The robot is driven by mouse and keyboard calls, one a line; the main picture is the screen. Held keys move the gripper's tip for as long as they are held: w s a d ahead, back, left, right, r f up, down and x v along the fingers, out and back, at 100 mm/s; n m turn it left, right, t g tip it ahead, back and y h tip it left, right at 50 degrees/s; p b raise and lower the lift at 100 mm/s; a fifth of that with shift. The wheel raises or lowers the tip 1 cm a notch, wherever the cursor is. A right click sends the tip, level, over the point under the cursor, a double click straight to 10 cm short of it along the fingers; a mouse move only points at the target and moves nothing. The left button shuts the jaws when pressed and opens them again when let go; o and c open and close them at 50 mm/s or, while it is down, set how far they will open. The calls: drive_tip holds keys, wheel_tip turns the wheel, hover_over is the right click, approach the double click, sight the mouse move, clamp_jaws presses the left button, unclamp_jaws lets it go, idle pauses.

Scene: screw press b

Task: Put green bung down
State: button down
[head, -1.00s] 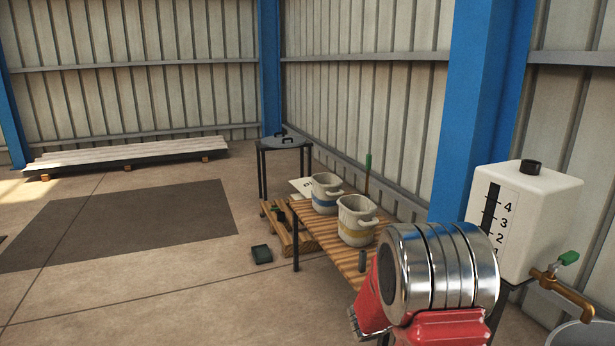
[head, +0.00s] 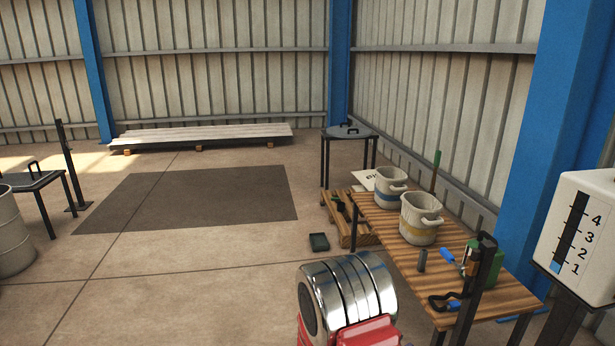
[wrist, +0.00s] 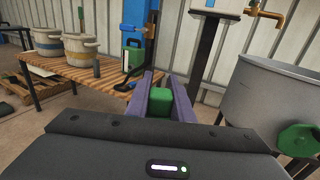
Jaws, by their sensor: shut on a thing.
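My gripper (wrist: 165,88) shows in the wrist view, its two purple fingers shut on the green bung (wrist: 161,103). The bung is a small green block between the fingers, its lower part hidden by the gripper body. It is held in the air, with the slatted wooden table (wrist: 95,73) beyond it to the left. The table also shows in the head view (head: 405,262). My gripper and the bung are not seen in the head view.
Two pots, one blue-banded (head: 390,188) and one yellow-banded (head: 420,220), stand on the table. A green can (head: 497,262) stands behind a black post. A white gauge tank (head: 580,225) is at right. A grey tub (wrist: 270,90) stands right of my gripper. Open floor lies left.

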drive_tip(key=a+f+n+t+y, duration=0.1)
drive_tip(key=a+f+t, duration=0.1)
drive_tip(key=a, duration=0.5)
drive_tip(key=shift+n, duration=0.3)
drive_tip(key=shift+y, duration=0.3)
drive_tip(key=shift+s+n+t+y, duration=0.1)
drive_tip(key=shift+n+t+y, duration=2.2)
drive_tip(key=shift+y, duration=0.4)
drive_tip(key=shift+s, duration=0.15)
